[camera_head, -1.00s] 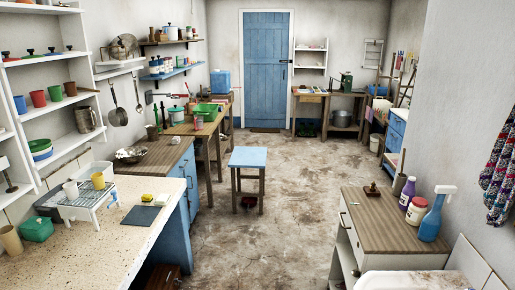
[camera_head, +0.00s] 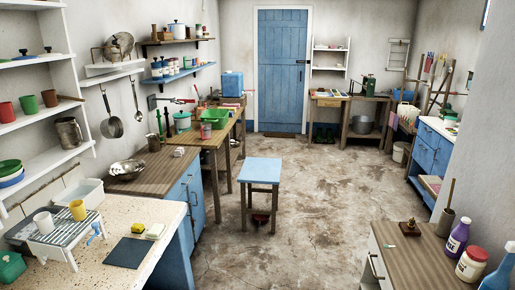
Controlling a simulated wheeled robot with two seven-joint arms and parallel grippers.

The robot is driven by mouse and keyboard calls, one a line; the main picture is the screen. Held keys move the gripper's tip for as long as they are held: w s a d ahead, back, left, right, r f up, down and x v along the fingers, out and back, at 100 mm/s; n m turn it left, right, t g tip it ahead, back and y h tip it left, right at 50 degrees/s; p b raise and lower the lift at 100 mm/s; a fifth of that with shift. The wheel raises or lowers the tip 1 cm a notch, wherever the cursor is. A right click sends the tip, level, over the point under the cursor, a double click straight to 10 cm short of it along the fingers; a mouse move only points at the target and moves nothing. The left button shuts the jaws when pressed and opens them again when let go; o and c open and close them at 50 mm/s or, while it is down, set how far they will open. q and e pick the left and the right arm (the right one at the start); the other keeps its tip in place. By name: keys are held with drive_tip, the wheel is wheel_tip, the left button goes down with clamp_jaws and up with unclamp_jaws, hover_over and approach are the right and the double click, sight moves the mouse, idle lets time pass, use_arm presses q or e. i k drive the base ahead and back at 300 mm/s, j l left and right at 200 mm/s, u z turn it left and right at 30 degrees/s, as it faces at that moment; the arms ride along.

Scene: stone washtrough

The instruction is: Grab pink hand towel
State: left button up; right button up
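Neither of my grippers shows in the head view.
A blue-topped stool (camera_head: 260,171) stands mid-floor, with open floor (camera_head: 325,200) to its right. Counters (camera_head: 118,250) line the left. A wooden-topped cabinet (camera_head: 425,258) with bottles stands at the front right. A blue door (camera_head: 282,75) is at the back.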

sight(224, 105)
drive_tip(key=i+z, duration=0.1)
drive_tip(key=i, duration=1.3)
drive_tip(key=i+j, duration=0.1)
drive_tip(key=i, duration=1.25)
drive_tip(key=i+z, duration=0.2)
drive_tip(key=i, duration=0.25)
drive_tip(key=i+j+z, duration=0.2)
drive_tip(key=i, duration=0.25)
drive_tip(key=i+z, duration=0.2)
drive_tip(key=i, duration=0.25)
drive_tip(key=i+z, duration=0.3)
drive_tip(key=i, duration=0.15)
drive_tip(key=i+j+z, duration=0.1)
drive_tip(key=i+z, duration=0.15)
drive_tip(key=i, duration=0.15)
drive_tip(key=i+l, duration=0.15)
drive_tip(key=i, duration=0.25)
drive_tip(key=i+l, duration=0.1)
drive_tip(key=i, duration=0.35)
drive_tip(key=i+l, duration=0.15)
drive_tip(key=i, duration=0.25)
drive_tip(key=i+u, duration=0.4)
drive_tip(key=i+l+u, duration=0.1)
drive_tip(key=i+u, duration=0.25)
drive_tip(key=i, duration=0.25)
drive_tip(key=i+u, duration=0.75)
drive_tip(key=u, duration=0.2)
